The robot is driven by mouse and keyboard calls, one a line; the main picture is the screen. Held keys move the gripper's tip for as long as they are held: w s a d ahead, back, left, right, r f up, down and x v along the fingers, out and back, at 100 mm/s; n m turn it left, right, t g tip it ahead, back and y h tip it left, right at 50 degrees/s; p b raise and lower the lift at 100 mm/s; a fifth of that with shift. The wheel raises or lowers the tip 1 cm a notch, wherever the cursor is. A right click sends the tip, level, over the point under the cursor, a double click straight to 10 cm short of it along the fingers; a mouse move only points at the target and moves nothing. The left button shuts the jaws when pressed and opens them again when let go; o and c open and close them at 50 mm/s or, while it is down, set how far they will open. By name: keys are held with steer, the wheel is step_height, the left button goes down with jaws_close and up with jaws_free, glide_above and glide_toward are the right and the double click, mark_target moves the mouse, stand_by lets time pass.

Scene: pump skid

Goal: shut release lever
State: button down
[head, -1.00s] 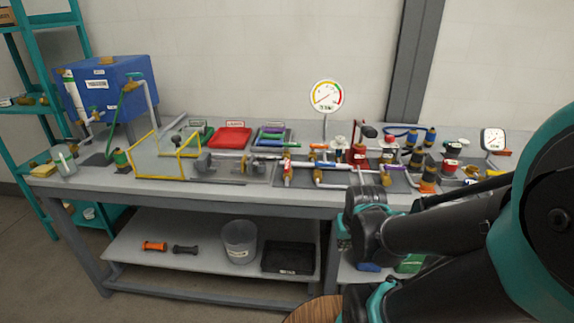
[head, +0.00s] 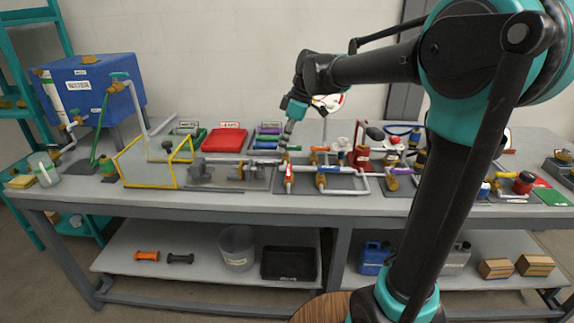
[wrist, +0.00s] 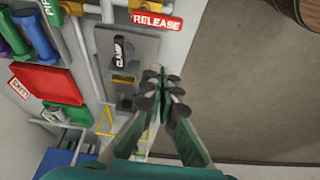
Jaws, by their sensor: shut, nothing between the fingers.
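The release lever (wrist: 158,21) is a red bar with white RELEASE lettering at the top of the wrist view, beside a brass valve body (wrist: 118,6). In the head view the red lever (head: 289,173) shows at the left end of the pipework on the bench. My gripper (wrist: 164,84) is shut and empty. In the wrist view its fingertips are below the red bar, apart from it. In the head view my gripper (head: 286,140) points down above the bench, just behind and above the lever.
A grey plate with a black CLAMP handle (wrist: 118,52) lies left of my fingers. A yellow frame (head: 150,163), a red tray (head: 226,138) and a blue tank (head: 92,92) stand further left. Pipes and valves crowd the right. Bare floor (wrist: 225,70) shows beyond the bench edge.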

mark_target(289, 173)
steer(key=shift+w+a+r+n, duration=0.25)
steer(key=shift+a+r+n, duration=0.05)
steer(key=shift+a+r, duration=0.05)
steer(key=f, duration=0.9)
steer(key=shift+a+f, duration=0.25)
steer(key=shift+a, duration=0.05)
steer(key=shift+d, duration=0.7)
